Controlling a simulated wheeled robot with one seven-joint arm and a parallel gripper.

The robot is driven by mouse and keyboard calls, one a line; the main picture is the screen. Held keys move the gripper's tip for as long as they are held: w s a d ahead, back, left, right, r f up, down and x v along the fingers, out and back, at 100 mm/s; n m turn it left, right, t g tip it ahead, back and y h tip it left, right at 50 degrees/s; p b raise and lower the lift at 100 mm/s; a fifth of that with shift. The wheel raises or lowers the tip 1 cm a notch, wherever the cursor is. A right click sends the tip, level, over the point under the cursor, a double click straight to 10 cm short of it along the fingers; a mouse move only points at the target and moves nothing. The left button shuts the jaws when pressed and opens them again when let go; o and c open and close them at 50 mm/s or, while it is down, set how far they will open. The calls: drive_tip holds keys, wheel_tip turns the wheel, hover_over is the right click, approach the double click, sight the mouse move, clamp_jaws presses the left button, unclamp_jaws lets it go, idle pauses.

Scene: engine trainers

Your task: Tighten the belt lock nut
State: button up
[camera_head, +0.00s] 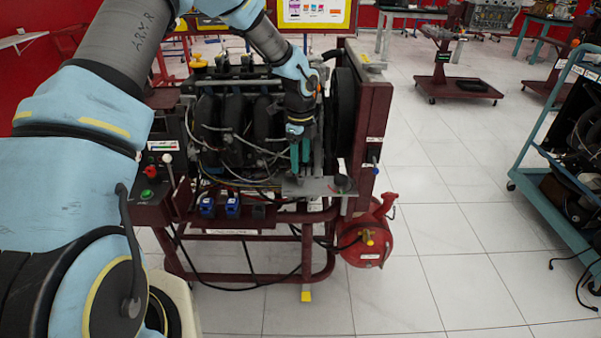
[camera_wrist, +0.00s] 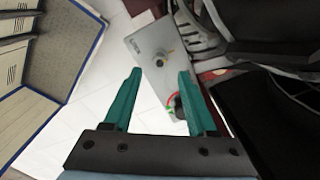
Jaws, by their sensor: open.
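My gripper (camera_wrist: 160,76) is open, its two teal fingers apart with nothing held between them. In the head view my gripper (camera_head: 300,168) points down above a grey metal plate (camera_head: 312,187) at the front of the engine trainer. The plate (camera_wrist: 143,47) also shows in the wrist view. A small round nut or stud (camera_wrist: 160,63) on it appears between and just beyond the fingertips. A dark round knob (camera_wrist: 179,106) beside a red and green curved arrow lies near the right finger, partly hidden. I cannot tell which of these is the belt lock nut.
The engine trainer (camera_head: 375,120) has a dark red frame, hoses and cables close to my arm. A red tank (camera_head: 368,238) sits low at its right. A blue cart (camera_head: 540,150) stands at far right. Tiled floor between is clear.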

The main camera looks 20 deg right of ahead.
sight(300, 177)
wheel_tip(300, 177, up, 6)
drive_tip(key=shift+f+b, duration=0.2)
drive_tip(key=shift+b, duration=0.1)
idle(0.3)
drive_tip(key=a+r+n, duration=0.3)
drive_tip(key=a+n, duration=0.3)
drive_tip(key=a, duration=0.3)
drive_tip(key=a+r+n, duration=0.2)
drive_tip(key=a+n, duration=0.4)
drive_tip(key=a, duration=0.4)
drive_tip(key=s+a+r+n, duration=0.1)
drive_tip(key=s+a+n, duration=0.4)
drive_tip(key=a+n, duration=0.3)
drive_tip(key=s+a+r+n+t, duration=0.1)
drive_tip(key=s+a+r+n, duration=0.1)
drive_tip(key=s+a+n, duration=0.3)
drive_tip(key=a+n, duration=0.3)
drive_tip(key=a, duration=0.1)
drive_tip(key=shift+s+a+r+t, duration=0.15)
drive_tip(key=shift+s+a+t, duration=0.15)
drive_tip(key=shift+s, duration=0.1)
